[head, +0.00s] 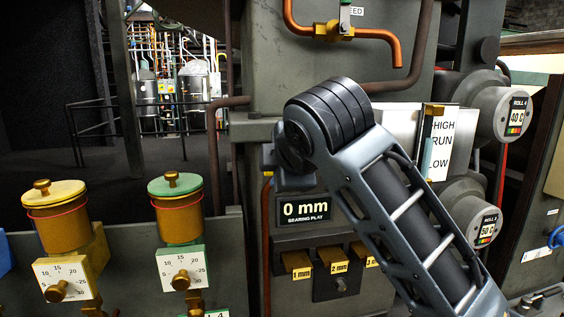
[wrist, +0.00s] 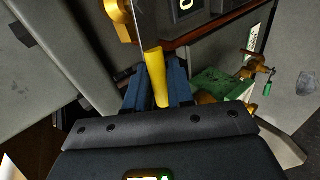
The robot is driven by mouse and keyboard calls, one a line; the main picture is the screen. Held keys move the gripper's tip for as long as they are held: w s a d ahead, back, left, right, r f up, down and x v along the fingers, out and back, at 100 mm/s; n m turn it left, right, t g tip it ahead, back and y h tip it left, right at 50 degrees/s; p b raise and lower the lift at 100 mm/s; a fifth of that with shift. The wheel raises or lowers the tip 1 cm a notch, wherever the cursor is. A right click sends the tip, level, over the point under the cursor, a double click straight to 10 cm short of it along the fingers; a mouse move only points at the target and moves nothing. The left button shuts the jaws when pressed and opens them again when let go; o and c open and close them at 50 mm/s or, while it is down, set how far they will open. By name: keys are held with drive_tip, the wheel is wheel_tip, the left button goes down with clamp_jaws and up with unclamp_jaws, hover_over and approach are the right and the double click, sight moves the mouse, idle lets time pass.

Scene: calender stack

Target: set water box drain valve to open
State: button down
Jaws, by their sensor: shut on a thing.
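In the wrist view, a yellow lever handle (wrist: 157,72) stands between the two blue fingers of my gripper (wrist: 158,88). The gripper is shut on it. The handle's lower end is between the fingers. No label naming this valve is legible, so I cannot tell from the picture whether it is the water box drain valve. In the head view my gripper is out of sight, and my arm covers part of the machine front.
In the head view, a "0 mm" display (head: 304,210) is above several brass keys, and two oil cups (head: 178,210) are at left.

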drive_tip(key=shift+f+n+h, duration=0.5)
drive_tip(key=shift+f, duration=0.05)
drive_tip(key=c, duration=1.1)
unclamp_jaws()
drive_tip(key=b+v, duration=0.1)
drive_tip(key=v, duration=0.6)
drive_tip(key=shift+s, duration=0.4)
drive_tip(key=shift+r, duration=0.15)
